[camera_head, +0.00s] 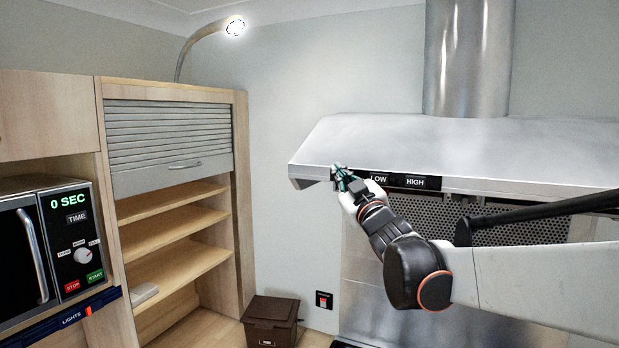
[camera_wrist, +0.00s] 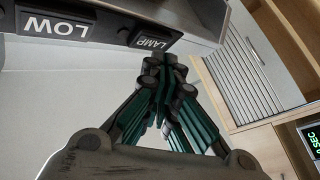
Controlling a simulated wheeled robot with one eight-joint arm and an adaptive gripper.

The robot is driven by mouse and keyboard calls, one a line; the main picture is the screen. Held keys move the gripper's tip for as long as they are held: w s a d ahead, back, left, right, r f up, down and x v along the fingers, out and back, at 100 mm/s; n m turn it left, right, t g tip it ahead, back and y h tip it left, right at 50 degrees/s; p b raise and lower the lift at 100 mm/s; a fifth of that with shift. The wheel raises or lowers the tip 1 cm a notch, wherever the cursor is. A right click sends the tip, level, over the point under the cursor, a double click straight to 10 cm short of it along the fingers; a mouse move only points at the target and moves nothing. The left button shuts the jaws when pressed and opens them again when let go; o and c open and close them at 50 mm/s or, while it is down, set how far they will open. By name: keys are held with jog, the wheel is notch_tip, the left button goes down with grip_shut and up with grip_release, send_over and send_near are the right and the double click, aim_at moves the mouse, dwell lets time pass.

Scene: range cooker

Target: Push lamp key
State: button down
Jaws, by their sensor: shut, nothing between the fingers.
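The lamp key (camera_wrist: 152,43) is a dark rectangular key marked LAMP on the front edge strip of the range hood (camera_head: 440,145). In the wrist view it shows just above and left of my fingertips. My gripper (camera_wrist: 157,65) has its teal-and-black fingers shut and empty, with the tips very close to the key's lower edge. I cannot tell whether they touch it. In the head view my gripper (camera_head: 342,174) is at the left part of the hood's front edge and hides the lamp key.
The LOW key (camera_head: 378,179) and HIGH key (camera_head: 415,182) sit right of my gripper on the same strip. A shelf cabinet (camera_head: 240,190) and a microwave (camera_head: 77,245) stand left. A brown bin (camera_head: 270,320) is on the floor. The wall left of the hood is clear.

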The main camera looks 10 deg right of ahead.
jog(key=shift+w, duration=0.1)
jog(key=shift+w+d, duration=0.3)
dwell(0.5)
jog(key=shift+s+a, duration=0.35)
jog(key=shift+s, duration=0.15)
